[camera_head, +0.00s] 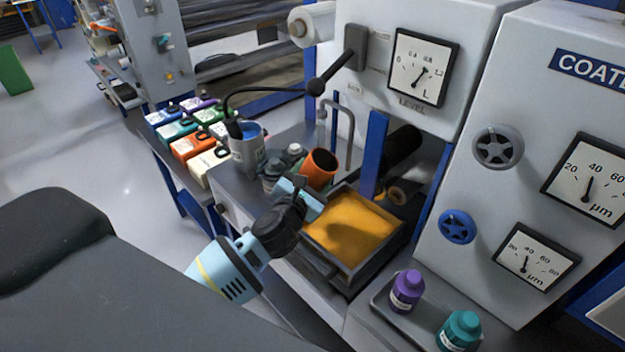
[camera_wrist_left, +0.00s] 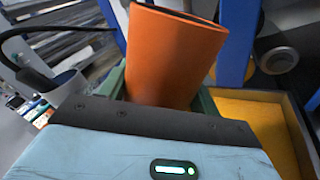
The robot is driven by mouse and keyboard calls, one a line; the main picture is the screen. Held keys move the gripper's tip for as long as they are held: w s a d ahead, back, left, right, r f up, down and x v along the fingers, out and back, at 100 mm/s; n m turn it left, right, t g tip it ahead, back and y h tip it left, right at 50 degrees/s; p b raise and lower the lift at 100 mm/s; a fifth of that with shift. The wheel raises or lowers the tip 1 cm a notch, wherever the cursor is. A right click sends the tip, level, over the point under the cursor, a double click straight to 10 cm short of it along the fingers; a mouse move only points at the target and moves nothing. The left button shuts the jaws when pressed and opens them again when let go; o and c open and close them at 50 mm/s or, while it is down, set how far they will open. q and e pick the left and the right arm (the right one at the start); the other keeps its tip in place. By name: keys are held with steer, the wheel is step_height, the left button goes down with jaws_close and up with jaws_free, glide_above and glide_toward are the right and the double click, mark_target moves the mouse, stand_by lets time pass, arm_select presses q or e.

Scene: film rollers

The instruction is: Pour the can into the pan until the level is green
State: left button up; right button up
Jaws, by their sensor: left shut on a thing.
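The orange can (camera_head: 320,168) is held by my left gripper (camera_head: 303,186), just beyond the back left side of the pan. It leans a little, with its dark mouth up, and no stream shows. My right gripper is out of view.
A cup of blue liquid (camera_head: 247,148) and small grey bottles (camera_head: 272,173) stand left of the can. A blue post (camera_head: 374,155) rises behind the pan. Purple (camera_head: 406,292) and teal (camera_head: 460,332) bottles stand on a tray at front right.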

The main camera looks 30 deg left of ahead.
mark_target(309, 160)
arm_select(q)
steer(key=shift+r, duration=0.1)
steer(key=shift+r+n, duration=0.15)
steer(key=shift+n, duration=0.15)
steer(key=shift+r+n+t, duration=0.3)
steer(key=shift+r+n, duration=2)
steer(key=shift+r, duration=0.6)
